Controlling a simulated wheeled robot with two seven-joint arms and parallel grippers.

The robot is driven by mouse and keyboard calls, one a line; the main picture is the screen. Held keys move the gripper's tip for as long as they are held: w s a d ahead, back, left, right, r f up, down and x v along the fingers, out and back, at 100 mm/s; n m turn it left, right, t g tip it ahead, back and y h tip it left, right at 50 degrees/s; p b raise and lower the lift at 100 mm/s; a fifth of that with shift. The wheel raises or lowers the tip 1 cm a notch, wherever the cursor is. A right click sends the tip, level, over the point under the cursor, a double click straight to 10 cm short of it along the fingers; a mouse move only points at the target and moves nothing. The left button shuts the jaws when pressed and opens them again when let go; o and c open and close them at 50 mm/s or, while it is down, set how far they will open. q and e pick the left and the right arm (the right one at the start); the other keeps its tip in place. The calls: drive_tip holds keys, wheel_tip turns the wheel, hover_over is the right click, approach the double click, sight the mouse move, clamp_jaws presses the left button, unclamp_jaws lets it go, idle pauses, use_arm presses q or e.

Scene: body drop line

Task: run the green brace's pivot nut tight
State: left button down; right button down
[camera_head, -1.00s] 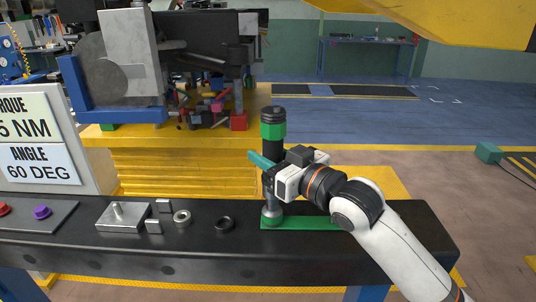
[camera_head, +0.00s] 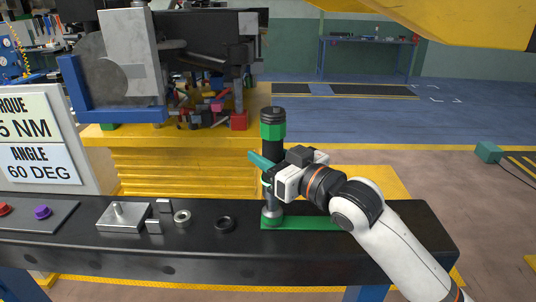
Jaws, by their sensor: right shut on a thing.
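My right gripper (camera_head: 268,172) is shut on an upright black and green nutrunner tool (camera_head: 272,130). The tool's socket end (camera_head: 271,216) sits down at the left end of the flat green brace (camera_head: 305,223), which lies on the black bench beam. The pivot nut is hidden under the socket. My right arm crosses in front of the brace's right part and hides some of it. My left gripper is not in view.
On the black beam (camera_head: 330,258), left of the tool, are a dark ring (camera_head: 225,223), a lighter ring (camera_head: 182,217), and a metal block with a stud (camera_head: 122,217). A grey panel with red and purple buttons (camera_head: 42,213) and a torque sign (camera_head: 38,140) stand farther left.

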sight(268, 132)
drive_tip(key=shift+r+p, duration=1.95)
drive_tip(key=shift+r, duration=0.7)
drive_tip(key=shift+f, duration=0.1)
